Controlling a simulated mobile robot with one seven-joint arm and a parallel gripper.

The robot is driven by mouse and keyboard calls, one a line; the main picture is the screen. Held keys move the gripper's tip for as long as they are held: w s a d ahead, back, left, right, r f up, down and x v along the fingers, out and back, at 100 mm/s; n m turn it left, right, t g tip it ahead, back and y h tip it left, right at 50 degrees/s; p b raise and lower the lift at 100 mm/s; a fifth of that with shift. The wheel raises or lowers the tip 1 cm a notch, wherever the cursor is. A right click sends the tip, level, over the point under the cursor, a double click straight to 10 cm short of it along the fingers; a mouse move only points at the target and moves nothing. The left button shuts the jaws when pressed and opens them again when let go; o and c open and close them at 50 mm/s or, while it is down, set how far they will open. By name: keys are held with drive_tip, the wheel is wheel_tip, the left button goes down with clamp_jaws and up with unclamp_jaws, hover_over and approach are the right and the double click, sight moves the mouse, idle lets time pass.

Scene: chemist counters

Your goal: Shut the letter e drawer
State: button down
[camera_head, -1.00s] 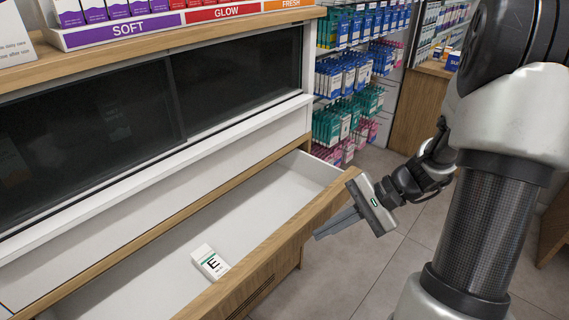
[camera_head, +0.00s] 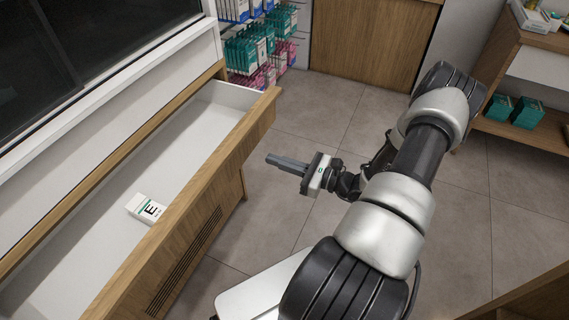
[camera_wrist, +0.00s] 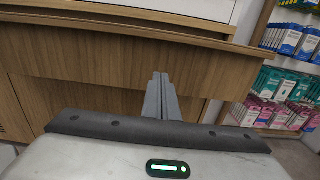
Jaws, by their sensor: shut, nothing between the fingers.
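The letter e drawer (camera_head: 205,165) stands open at the left of the head view, with a white inside and a wooden front. A small white box marked E (camera_head: 147,209) lies on the drawer's floor. My gripper (camera_head: 268,159) is shut and empty, to the right of the drawer front, with its fingers pointing left toward it. A small gap shows between the fingertips and the wood in the head view. In the wrist view the fingers (camera_wrist: 161,80) point at the wooden drawer front (camera_wrist: 90,60); contact cannot be told there.
Hanging teal and pink packs (camera_head: 255,50) are on a rack beyond the drawer. A wooden shelf unit with teal boxes (camera_head: 527,112) stands at the right. Tiled floor (camera_head: 315,105) is clear beyond my arm.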

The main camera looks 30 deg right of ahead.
sight(240, 149)
drive_tip(key=b+x, duration=0.1)
drive_tip(key=x, duration=0.7)
drive_tip(key=shift+w+a, duration=0.2)
drive_tip(key=shift+w, duration=0.05)
drive_tip(key=b+x, duration=0.2)
drive_tip(key=x, duration=1.8)
drive_tip(key=shift+w+a+f, duration=0.1)
drive_tip(key=shift+w+a, duration=0.45)
drive_tip(key=shift+w, duration=0.2)
drive_tip(key=shift+w+r, duration=0.1)
drive_tip(key=shift+r, duration=0.15)
